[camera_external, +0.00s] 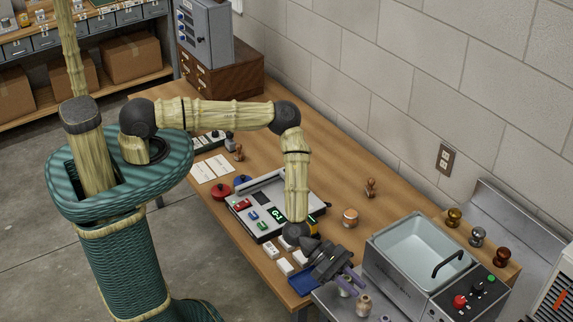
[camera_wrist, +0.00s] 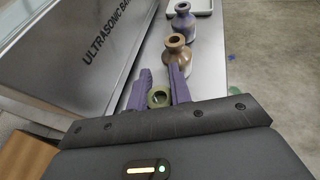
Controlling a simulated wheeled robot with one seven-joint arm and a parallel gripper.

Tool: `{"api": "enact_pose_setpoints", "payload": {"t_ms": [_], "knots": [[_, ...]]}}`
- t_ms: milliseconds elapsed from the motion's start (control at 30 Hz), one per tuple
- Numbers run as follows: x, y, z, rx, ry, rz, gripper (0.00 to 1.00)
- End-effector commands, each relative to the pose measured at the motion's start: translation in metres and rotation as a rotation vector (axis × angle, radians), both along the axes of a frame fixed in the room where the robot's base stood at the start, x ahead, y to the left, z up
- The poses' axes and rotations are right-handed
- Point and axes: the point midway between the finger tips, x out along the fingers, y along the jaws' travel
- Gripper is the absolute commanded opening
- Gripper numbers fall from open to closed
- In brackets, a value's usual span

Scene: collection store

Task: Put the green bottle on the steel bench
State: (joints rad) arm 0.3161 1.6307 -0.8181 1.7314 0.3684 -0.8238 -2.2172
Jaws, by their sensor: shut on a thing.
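The green bottle (camera_wrist: 158,97) shows in the wrist view as a round green mouth between the two purple fingers. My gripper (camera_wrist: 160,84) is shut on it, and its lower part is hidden. In the external view my gripper (camera_external: 345,277) is over the steel bench (camera_external: 326,297), beside the sink unit, and the green bottle cannot be made out there. The steel bench top (camera_wrist: 209,62) also shows in the wrist view. I cannot tell whether the bottle touches the bench.
A tan bottle (camera_wrist: 178,54) and a purple-grey bottle (camera_wrist: 183,22) stand just beyond my fingers, with a pale tray (camera_wrist: 204,6) behind. The ultrasonic bath (camera_wrist: 95,55) walls the left side. A blue tray (camera_external: 302,284) lies on the wooden table nearby.

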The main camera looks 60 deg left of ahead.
Motion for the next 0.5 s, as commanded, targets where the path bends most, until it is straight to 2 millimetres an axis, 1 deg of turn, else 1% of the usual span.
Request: {"api": "enact_pose_setpoints", "payload": {"t_ms": [67,100,200,500], "knots": [[0.0001,0.0001,-0.0030,0.000,0.001,0.000,0.00],[0.0001,0.0001,-0.0023,0.000,0.001,0.000,0.24],[0.0000,0.0001,-0.0019,0.001,0.001,0.000,0.42],[0.0000,0.0001,-0.0009,0.000,0.000,0.000,0.42]]}}
